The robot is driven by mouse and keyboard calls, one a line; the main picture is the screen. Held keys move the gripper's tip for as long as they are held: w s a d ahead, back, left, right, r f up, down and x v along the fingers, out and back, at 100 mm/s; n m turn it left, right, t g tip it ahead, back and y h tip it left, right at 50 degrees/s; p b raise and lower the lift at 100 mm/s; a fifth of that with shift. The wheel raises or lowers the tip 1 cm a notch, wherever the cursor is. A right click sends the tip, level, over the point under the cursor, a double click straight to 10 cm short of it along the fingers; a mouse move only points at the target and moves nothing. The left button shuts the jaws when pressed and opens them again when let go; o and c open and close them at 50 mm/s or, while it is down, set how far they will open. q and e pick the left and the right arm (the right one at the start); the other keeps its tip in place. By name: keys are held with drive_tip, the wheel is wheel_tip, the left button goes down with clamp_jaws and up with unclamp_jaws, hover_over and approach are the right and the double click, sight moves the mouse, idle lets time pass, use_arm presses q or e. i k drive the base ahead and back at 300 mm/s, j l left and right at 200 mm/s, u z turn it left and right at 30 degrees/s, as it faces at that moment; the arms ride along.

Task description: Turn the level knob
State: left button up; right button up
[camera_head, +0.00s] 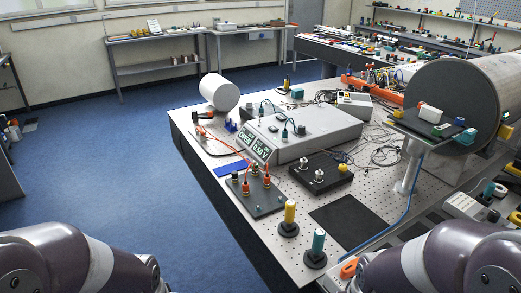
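A grey instrument box (315,125) stands on the perforated test table, with a lit green display (261,149) on its front left corner. A low black box (321,172) in front of it carries two small pale knobs, one of them here (319,175), and a small yellow part. A dark panel (265,205) with orange-red connectors lies to its left. I cannot read any label, so I cannot tell which knob is the level knob. Only purple-grey links of my two arms show at the bottom corners. Neither gripper is in view, and nothing of mine touches the boxes.
A yellow-topped post (290,214) and a teal-topped post (318,243) stand at the near edge. A black mat (348,221) lies beside them. A large pipe (460,100) fills the right side, with loose cables nearby. Blue floor is open at left.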

sight(301, 128)
drive_tip(key=k, duration=0.2)
drive_tip(key=i+j+z, duration=0.1)
drive_tip(key=i+j, duration=0.5)
drive_tip(key=j, duration=0.15)
drive_tip(key=i+j+z, duration=0.15)
drive_tip(key=j, duration=0.25)
drive_tip(key=i+j+z, duration=0.1)
drive_tip(key=i+j, duration=0.25)
drive_tip(key=j, duration=0.1)
